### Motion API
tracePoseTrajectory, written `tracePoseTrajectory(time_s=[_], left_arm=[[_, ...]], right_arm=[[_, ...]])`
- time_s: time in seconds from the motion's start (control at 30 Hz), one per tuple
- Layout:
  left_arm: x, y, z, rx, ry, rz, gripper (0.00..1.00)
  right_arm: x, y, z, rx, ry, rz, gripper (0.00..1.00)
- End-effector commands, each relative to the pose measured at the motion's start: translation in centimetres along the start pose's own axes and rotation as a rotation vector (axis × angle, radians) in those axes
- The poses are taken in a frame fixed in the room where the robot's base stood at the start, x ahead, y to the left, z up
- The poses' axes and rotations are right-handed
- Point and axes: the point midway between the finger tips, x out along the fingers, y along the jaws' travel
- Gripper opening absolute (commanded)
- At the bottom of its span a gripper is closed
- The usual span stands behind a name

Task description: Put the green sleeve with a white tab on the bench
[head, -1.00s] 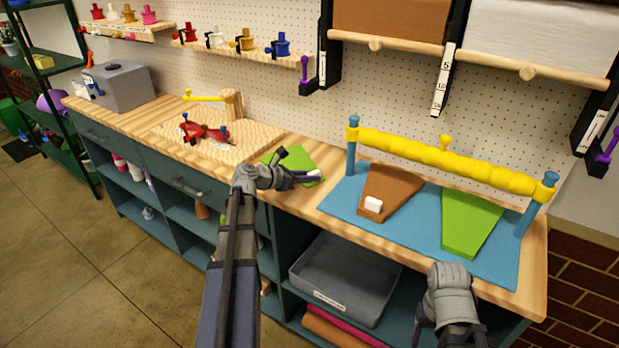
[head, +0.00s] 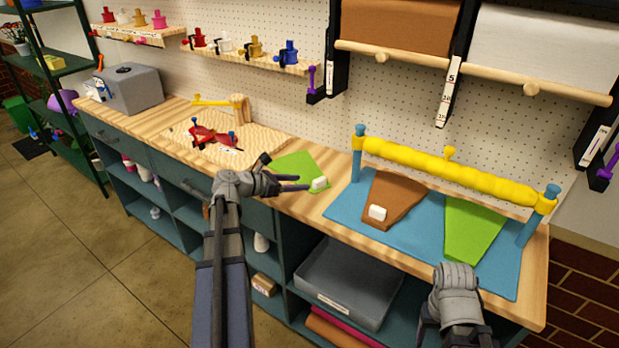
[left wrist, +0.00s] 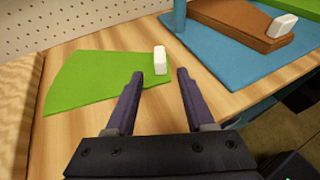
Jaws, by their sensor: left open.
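The green sleeve (head: 296,170) lies flat on the wooden bench, left of the blue mat. Its white tab (head: 319,184) is at its right corner. In the left wrist view the sleeve (left wrist: 90,80) lies ahead and left, with the tab (left wrist: 160,60) just beyond the fingertips. My left gripper (head: 298,182) is open and empty, its two fingers (left wrist: 160,78) apart and pointing toward the tab. A second green sleeve (head: 470,230), with no tab visible, lies on the mat. My right gripper (head: 455,285) is by the bench's front edge; its fingers are hard to make out.
The blue mat (head: 345,205) carries a brown sleeve (head: 395,196) with a white tab (head: 377,213), under a yellow roller (head: 450,170) on blue posts. A wooden board (head: 265,145) with red parts is on the left. A grey tray (head: 345,285) is on the shelf below.

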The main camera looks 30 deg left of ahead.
Motion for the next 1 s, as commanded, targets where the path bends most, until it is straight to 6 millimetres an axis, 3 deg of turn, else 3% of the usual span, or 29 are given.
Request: tracePoseTrajectory(time_s=[0.1, 0.3, 1.0], left_arm=[[-2.3, -0.1, 0.2, -0.001, 0.000, 0.002, 0.54], [-4.1, 0.0, 0.1, 0.000, 0.000, 0.000, 0.54], [-4.5, 0.0, 0.0, 0.000, 0.001, -0.001, 0.54]], right_arm=[[-1.1, 0.1, 0.1, 0.000, 0.000, 0.000, 0.65], [-1.6, 0.2, 0.1, 0.000, 0.000, 0.000, 0.65], [-1.7, 0.2, 0.1, 0.000, 0.000, 0.000, 0.65]])
